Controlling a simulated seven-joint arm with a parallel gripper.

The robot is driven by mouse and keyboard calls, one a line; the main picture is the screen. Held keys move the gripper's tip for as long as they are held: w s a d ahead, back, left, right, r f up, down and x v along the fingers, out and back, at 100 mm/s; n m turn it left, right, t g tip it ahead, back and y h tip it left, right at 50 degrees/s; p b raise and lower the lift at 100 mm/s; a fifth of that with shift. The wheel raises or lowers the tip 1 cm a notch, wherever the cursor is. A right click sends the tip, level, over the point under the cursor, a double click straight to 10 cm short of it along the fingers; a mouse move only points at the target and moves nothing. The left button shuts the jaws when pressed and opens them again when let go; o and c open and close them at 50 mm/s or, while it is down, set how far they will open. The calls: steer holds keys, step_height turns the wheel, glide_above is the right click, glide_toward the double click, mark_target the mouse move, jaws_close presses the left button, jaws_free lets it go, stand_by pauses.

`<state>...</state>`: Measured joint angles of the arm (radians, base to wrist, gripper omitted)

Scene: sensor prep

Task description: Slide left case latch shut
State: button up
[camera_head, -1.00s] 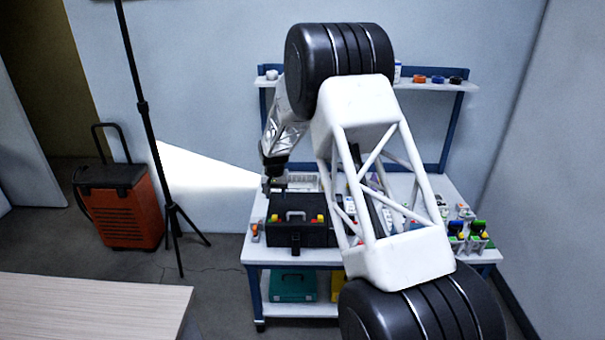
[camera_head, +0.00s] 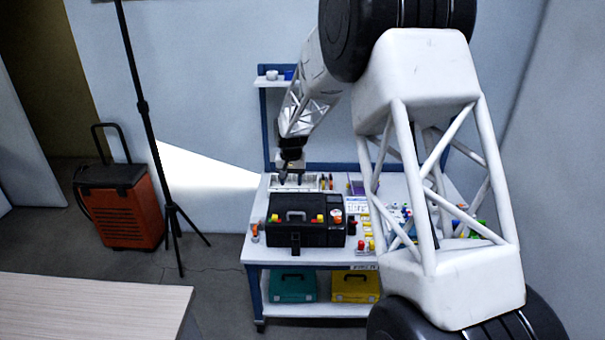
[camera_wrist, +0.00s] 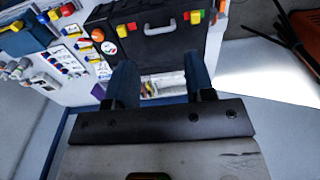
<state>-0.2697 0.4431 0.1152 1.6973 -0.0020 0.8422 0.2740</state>
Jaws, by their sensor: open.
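The black case (camera_head: 283,233) sits on the white bench, with a grey handle (camera_head: 296,215) on its upper side. A small red-and-yellow latch (camera_head: 274,218) is left of the handle and a similar one (camera_head: 318,218) is right of it. The wrist view shows the case (camera_wrist: 155,50) turned around, so the left latch (camera_wrist: 193,17) appears on the right there. I cannot tell how far either latch is slid. My gripper (camera_head: 291,179) is open and empty, above the back of the bench and behind the case. Its two fingers (camera_wrist: 160,78) are apart, touching nothing visible.
A pale tray (camera_head: 310,181) lies behind the case, partly under my gripper. Small coloured parts fill the bench further right. A black tripod (camera_head: 172,208) and orange cart (camera_head: 130,210) stand left.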

steer(key=s+d+r, duration=0.4)
steer(key=r, duration=0.1)
steer(key=shift+s+r, duration=0.3)
steer(key=shift+s, duration=0.05)
stand_by(0.4)
glide_above(274, 217)
steer(key=shift+g, duration=0.3)
step_height(274, 217, down, 20)
steer(key=shift+d+r, duration=0.1)
steer(key=shift+f, duration=3.85)
